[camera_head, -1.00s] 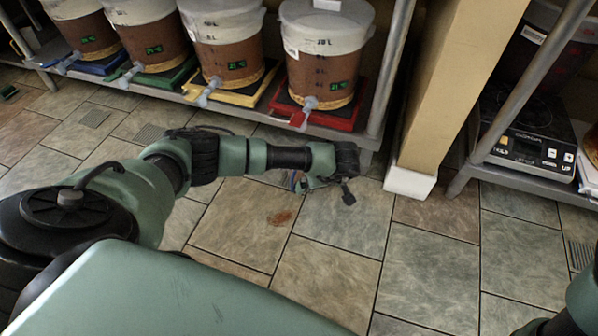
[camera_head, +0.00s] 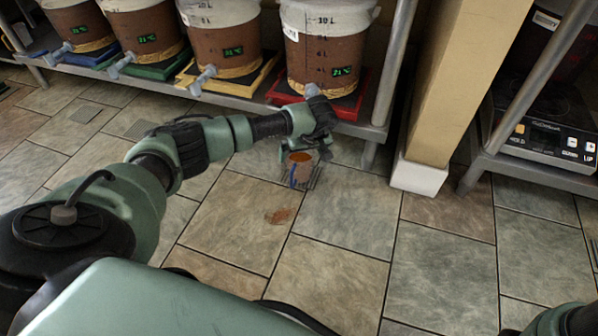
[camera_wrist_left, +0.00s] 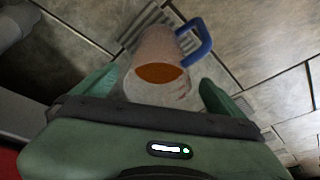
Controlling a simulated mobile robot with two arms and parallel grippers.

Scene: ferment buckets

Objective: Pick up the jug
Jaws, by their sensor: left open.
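The jug (camera_head: 300,172) stands on the tiled floor in front of the red-mat bucket. It is a clear jug with brown liquid in it and a blue handle. My left gripper (camera_head: 305,152) is at the jug and partly hides it from the head camera. In the left wrist view the jug (camera_wrist_left: 157,62) lies between the two green fingers (camera_wrist_left: 160,95), with its blue handle toward the upper right. The fingers are apart, one on each side of the jug. Only a piece of my right arm shows at the lower right of the head view; its gripper is out of frame.
Several buckets of brown liquid with taps stand on a low metal shelf, one on a red mat (camera_head: 357,105). A tan pillar (camera_head: 447,80) with a white foot stands right of the jug. A brown spill (camera_head: 278,216) marks the open floor.

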